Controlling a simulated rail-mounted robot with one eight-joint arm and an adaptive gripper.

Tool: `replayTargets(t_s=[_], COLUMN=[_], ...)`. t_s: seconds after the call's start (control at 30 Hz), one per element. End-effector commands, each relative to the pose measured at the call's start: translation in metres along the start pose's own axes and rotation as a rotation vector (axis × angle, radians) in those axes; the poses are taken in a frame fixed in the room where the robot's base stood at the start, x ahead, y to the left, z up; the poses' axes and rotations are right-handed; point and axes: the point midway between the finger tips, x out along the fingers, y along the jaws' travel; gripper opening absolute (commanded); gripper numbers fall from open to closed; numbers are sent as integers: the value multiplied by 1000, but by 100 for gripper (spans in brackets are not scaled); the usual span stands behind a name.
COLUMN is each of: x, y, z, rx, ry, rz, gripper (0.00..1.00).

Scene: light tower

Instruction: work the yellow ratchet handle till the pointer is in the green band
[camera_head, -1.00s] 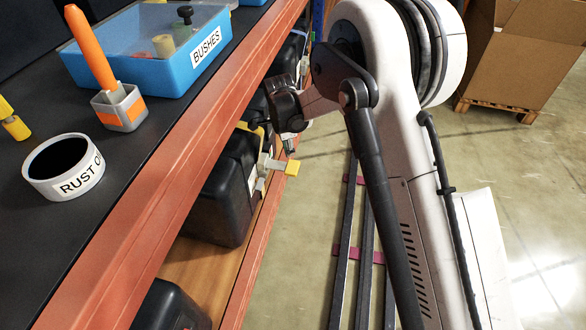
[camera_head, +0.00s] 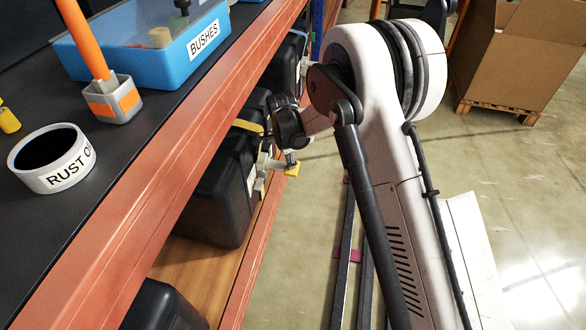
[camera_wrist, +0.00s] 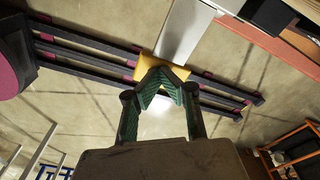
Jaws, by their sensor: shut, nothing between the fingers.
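The yellow ratchet handle (camera_head: 292,170) sticks out past the shelf edge in the head view, partly hidden by my gripper (camera_head: 290,158). In the wrist view its yellow grip (camera_wrist: 205,76) lies just beyond the fingertips, at the end of a flat grey lever (camera_wrist: 184,32). My gripper (camera_wrist: 160,78) is shut with its green-padded fingers together and nothing between them. The fingertips overlap the yellow grip in the picture; I cannot tell if they touch it. The pointer and green band are not in view.
Black cases (camera_head: 222,190) stand on the lower shelf beside my gripper. An orange shelf beam (camera_head: 150,190) runs above them. A blue bushes bin (camera_head: 150,62) and a white ring (camera_head: 52,160) are on the top. A cardboard box (camera_head: 515,65) stands at the back right.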

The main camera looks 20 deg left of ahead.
Motion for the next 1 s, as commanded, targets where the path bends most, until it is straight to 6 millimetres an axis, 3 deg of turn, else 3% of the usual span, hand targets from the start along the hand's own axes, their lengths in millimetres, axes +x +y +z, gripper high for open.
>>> replayTargets(t_s=[0.17, 0.6, 1.0], x=[4, 45, 44], y=[0, 0, 0], z=[0, 4, 5], rx=[0, 0, 0], ry=[0, 0, 0], rz=[0, 0, 0], gripper=[0, 0, 0])
